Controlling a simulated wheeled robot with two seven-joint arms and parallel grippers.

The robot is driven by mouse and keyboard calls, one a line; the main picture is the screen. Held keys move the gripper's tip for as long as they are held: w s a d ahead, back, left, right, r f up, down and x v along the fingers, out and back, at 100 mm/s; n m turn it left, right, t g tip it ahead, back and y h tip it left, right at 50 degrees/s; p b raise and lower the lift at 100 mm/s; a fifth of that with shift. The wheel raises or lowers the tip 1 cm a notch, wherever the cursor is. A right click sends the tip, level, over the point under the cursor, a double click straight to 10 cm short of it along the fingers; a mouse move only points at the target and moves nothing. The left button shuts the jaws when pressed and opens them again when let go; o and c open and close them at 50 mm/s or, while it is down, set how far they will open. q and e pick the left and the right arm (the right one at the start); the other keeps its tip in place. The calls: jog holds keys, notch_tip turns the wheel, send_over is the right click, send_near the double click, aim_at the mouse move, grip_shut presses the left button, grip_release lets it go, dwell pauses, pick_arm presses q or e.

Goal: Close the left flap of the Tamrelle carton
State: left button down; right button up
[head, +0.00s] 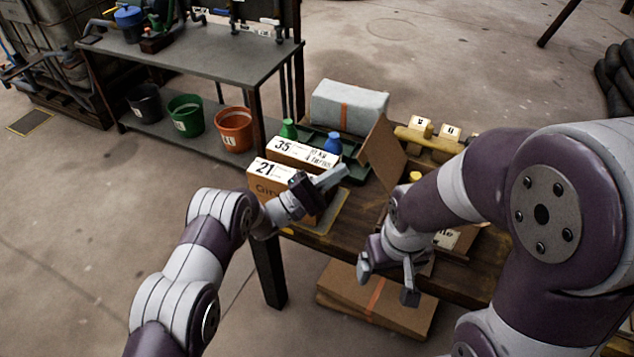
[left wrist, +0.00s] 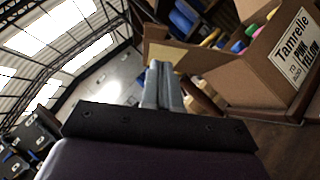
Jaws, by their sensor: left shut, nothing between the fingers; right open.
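The Tamrelle carton (head: 446,239) stands on the wooden table, largely hidden behind my right arm in the head view. Its brown left flap (head: 383,153) stands up and open, tilted outward. In the left wrist view the carton (left wrist: 258,80) is at the right, open, with colourful items inside, and a flap (left wrist: 172,55) sticks out to the left near my fingers. My left gripper (head: 333,178) is shut and empty, left of the carton; its fingers (left wrist: 161,85) show in the wrist view. Whether they touch the flap I cannot tell. My right gripper (head: 386,281) is open and empty, in front of the carton.
Boxes marked 35 (head: 303,152) and 21 (head: 270,178) stand left of my left gripper. A green bottle (head: 289,129), a blue bottle (head: 332,143) and a wrapped grey package (head: 349,105) are behind. Flat cardboard (head: 375,300) lies below the table. Open floor lies to the left.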

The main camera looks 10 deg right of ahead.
pick_arm(q)
jog(key=shift+s+d+r+p, duration=0.45)
jog(key=shift+s+d+r, duration=0.25)
jog(key=shift+r, duration=0.2)
jog(key=shift+s+d+r, duration=0.15)
jog(key=shift+s+d, duration=0.05)
jog(key=shift+d, duration=0.2)
pick_arm(e)
jog(key=shift+r, duration=0.85)
jog(key=shift+s+r, duration=0.1)
